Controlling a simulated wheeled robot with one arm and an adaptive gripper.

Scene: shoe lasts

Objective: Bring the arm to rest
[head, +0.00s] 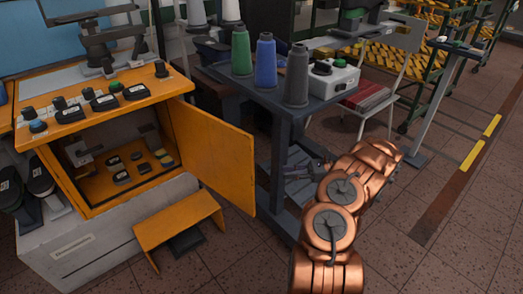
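My copper-coloured arm (334,220) reaches up from the bottom right of the head view and bends over at its top, in front of the dark table. My gripper is not clearly visible; some grey metal parts (312,170) show left of the arm under the table, and I cannot tell whether they belong to it. No object is seen held.
An orange cabinet (110,130) with its door (212,155) open stands at left. A dark table (262,95) bears a green spool (241,50), a blue spool (265,60), a grey spool (297,75) and a control box (333,77). Tiled floor (460,235) at right is clear.

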